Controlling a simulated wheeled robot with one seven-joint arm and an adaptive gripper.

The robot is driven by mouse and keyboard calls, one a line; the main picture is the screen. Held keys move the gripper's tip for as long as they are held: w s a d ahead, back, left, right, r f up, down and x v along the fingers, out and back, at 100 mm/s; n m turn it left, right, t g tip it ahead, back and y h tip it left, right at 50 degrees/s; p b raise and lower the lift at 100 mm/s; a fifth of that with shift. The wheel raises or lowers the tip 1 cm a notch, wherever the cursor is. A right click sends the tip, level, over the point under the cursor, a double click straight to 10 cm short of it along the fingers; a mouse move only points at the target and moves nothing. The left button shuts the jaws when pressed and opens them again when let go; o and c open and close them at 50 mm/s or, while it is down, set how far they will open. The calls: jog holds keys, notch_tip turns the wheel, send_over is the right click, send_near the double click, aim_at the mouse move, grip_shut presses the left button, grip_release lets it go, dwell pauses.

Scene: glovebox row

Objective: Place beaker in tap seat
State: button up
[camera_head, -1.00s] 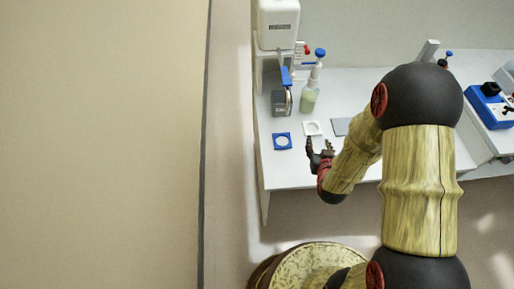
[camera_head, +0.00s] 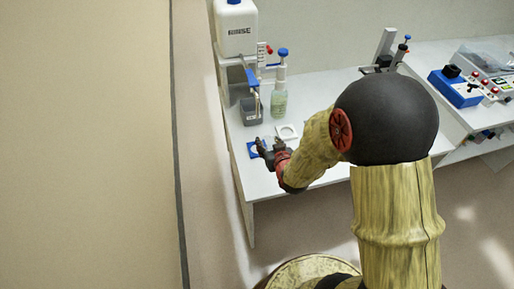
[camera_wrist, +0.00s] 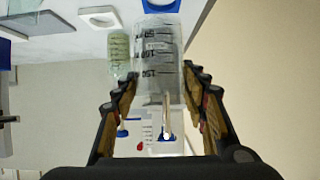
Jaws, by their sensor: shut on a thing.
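My gripper (camera_head: 268,150) is shut on a clear beaker with dark graduation marks. The beaker (camera_wrist: 160,50) fills the space between the fingers in the wrist view; in the head view only a little of it shows. My gripper is over or close beside a blue square seat (camera_head: 252,149) with a white centre, at the table's left front. The dispenser tap with a blue lever (camera_head: 250,75) stands behind, above a grey cup-like holder (camera_head: 250,112). Which seat is the tap seat is not labelled. Whether the beaker touches anything is unclear.
A white square seat (camera_head: 287,132) lies right of the blue one. A blue-capped bottle of pale green liquid (camera_head: 279,98) stands behind it, close to the tap. A white RINSE tank (camera_head: 236,28) is at the back left. A blue device (camera_head: 456,87) is far right.

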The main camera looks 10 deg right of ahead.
jog(key=shift+w+a+f+b, duration=0.15)
jog(key=shift+w+f+b, duration=0.7)
jog(key=shift+w+f, duration=1.3)
jog(key=shift+w+a+f+b, duration=0.15)
jog(key=shift+w+f+b, duration=0.65)
jog(key=shift+w+f, duration=1.3)
jog(key=shift+w+a+f+b, duration=0.15)
jog(key=shift+w+f+b, duration=0.7)
jog(key=shift+w+f, duration=1.25)
jog(key=shift+w, duration=0.1)
jog(key=shift+f, duration=0.1)
jog(key=o, duration=1)
jog(key=shift+c, duration=0.2)
